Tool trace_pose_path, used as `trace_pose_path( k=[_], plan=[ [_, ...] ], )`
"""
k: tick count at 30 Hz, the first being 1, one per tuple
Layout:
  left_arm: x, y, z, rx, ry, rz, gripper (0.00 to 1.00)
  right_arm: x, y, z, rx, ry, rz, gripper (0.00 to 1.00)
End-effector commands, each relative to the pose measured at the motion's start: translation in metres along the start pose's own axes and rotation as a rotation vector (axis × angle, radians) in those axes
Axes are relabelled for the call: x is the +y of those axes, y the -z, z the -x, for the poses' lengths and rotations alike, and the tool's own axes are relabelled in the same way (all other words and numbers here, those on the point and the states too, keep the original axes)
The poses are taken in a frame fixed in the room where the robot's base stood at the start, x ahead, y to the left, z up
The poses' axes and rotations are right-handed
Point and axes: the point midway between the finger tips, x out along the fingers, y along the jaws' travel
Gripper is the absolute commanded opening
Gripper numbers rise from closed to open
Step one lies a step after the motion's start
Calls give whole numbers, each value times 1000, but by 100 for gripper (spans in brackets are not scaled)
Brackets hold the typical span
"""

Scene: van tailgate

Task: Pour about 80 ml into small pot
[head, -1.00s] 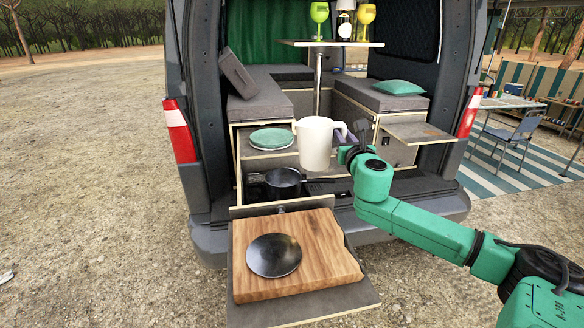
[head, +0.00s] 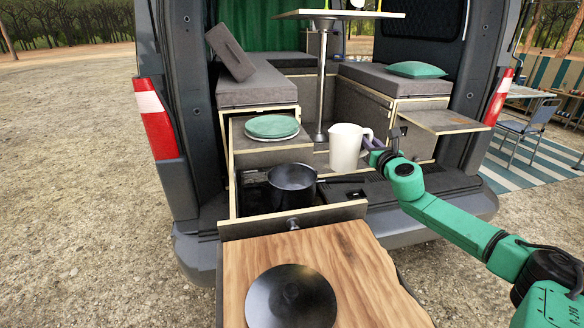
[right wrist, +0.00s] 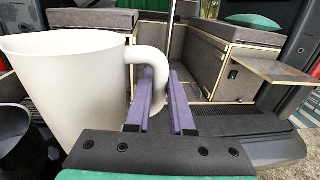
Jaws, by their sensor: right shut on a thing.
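A white jug (head: 346,148) is held upright by its handle in my right gripper (head: 376,147), to the right of the small pot and a little above it. In the right wrist view the purple fingers (right wrist: 158,100) close around the handle of the jug (right wrist: 70,85). The small dark pot (head: 292,188) stands without a lid in the open drawer; its handle points right. Part of the pot (right wrist: 22,140) shows at the left edge of the right wrist view. The jug's contents are hidden. My left gripper is not in view.
A black round lid (head: 291,298) lies on the wooden board (head: 350,262) in front of the drawer (head: 290,218). Green-topped plates (head: 271,127) rest on the shelf behind the pot. A table post (head: 320,85) rises behind the jug. A small side shelf (head: 443,121) juts out at right.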

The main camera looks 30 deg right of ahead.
Motion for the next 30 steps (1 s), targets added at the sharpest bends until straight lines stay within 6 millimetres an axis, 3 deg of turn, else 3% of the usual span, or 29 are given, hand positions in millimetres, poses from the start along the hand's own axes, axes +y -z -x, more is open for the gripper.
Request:
trace_pose_path(
  k=[14,30],
  plan=[
    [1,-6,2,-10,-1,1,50,7,-8,2,-22,1,92,0],
    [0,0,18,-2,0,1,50,37,-27,8,-86,4,423,0]
  ],
)
